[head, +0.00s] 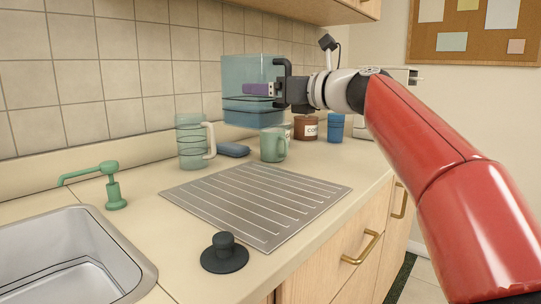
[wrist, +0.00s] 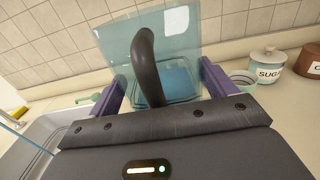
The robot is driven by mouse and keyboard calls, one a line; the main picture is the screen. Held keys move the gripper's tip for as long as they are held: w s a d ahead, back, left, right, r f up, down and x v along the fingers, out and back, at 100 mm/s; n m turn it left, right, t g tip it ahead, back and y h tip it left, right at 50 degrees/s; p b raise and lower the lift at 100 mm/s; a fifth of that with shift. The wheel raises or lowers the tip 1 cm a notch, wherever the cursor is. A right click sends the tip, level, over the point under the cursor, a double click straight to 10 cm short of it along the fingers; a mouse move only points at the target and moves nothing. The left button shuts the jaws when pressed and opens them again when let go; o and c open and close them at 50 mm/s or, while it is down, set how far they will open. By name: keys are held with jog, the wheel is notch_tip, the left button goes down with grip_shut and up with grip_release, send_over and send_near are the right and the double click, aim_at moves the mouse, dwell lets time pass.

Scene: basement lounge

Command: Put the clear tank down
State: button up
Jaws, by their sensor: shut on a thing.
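The clear tank (head: 238,73) is a see-through bluish box with deeper blue in its lower part and a dark curved handle. My gripper (head: 262,89), with purple fingers, is shut on the tank at its handle side and holds it upright above the counter. In the wrist view, the tank (wrist: 118,45) is in front of my gripper (wrist: 160,90), with the dark handle (wrist: 147,60) arching between the purple fingers. The gripper body hides the handle's lower end.
A ribbed metal drainboard (head: 255,200) lies bare on the counter (head: 150,205). Around it are a sink (head: 125,245), black stopper (head: 224,254), green dispenser (head: 115,193), clear pitcher (head: 191,145), blue sponge (head: 233,150), green mug (head: 272,146), brown canister (head: 306,131) and blue cup (head: 336,131).

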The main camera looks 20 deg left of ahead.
aim_at(272, 128)
notch_tip(272, 128, down, 9)
jog(key=shift+f, duration=0.1)
jog(key=shift+f+b, duration=0.65)
jog(key=shift+f, duration=1.7)
jog(key=shift+f, duration=0.15)
jog(key=o, duration=1.6)
jog(key=shift+f, duration=0.1)
jog(key=shift+c, duration=0.2)
jog(key=shift+r, duration=0.35)
jog(key=b+v, duration=0.1)
jog(key=v, duration=1.1)
jog(key=shift+f, duration=0.15)
